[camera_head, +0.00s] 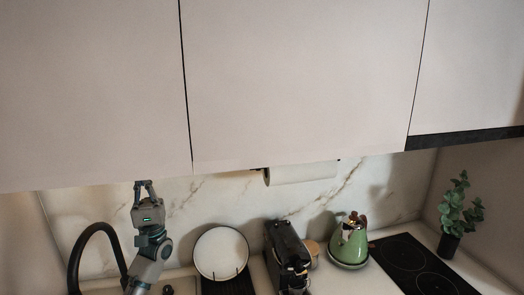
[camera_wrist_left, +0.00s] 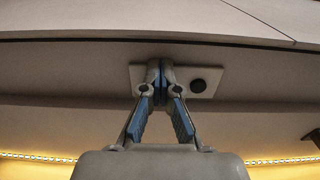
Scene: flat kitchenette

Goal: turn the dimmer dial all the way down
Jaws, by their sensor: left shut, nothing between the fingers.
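In the left wrist view, a pale rectangular plate (camera_wrist_left: 218,76) is mounted on the underside of the upper cabinet. A round black knob (camera_wrist_left: 198,86) sits on its right part; it looks like the dimmer dial, but its turn position cannot be read. My left gripper (camera_wrist_left: 160,72) is shut and empty, with its fingertips over the plate's middle, just left of the black knob. The fingers hide that part of the plate, and contact cannot be told. In the head view, my left gripper (camera_head: 145,184) points up at the cabinet's lower edge; the plate is hidden there. My right gripper is not in view.
The upper cabinets (camera_head: 290,80) overhang the counter. A lit strip (camera_wrist_left: 35,157) runs below the cabinet. A black faucet (camera_head: 88,240), white plate (camera_head: 220,253), dark appliance (camera_head: 286,250), green kettle (camera_head: 350,243) and paper roll (camera_head: 300,174) are around or right of my left arm.

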